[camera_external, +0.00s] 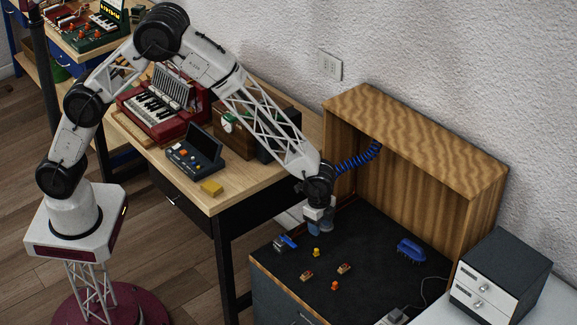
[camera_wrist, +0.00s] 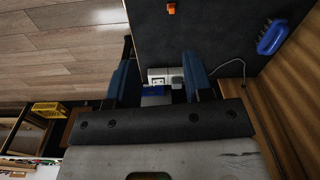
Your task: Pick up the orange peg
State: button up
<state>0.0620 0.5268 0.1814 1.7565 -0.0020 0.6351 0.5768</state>
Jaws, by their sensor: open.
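The orange peg (camera_external: 334,285) is a small upright-looking piece on the dark worktop in the external view, toward its front. In the wrist view a small orange block (camera_wrist: 171,8) at the top edge looks like this peg, partly cut off. My gripper (camera_external: 319,230) hangs over the far left part of the worktop, pointing down, above and well behind the peg. In the wrist view its two blue fingers (camera_wrist: 160,68) are spread wide apart and hold nothing visible.
On the worktop (camera_external: 375,275) are a blue tool (camera_external: 285,243), a yellow piece (camera_external: 316,252), two small brown-and-orange pieces (camera_external: 344,268) and a blue brush (camera_external: 411,250). A wooden panel (camera_external: 420,135) stands behind; a drawer box (camera_external: 500,275) is at right.

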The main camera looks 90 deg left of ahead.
jog(key=m, duration=0.1)
send_over(335, 282)
notch_tip(335, 282, down, 18)
jog(key=shift+r, duration=0.1)
jog(key=shift+f, duration=1.35)
jog(key=shift+f, duration=0.15)
jog(key=shift+f, duration=2.45)
grip_shut()
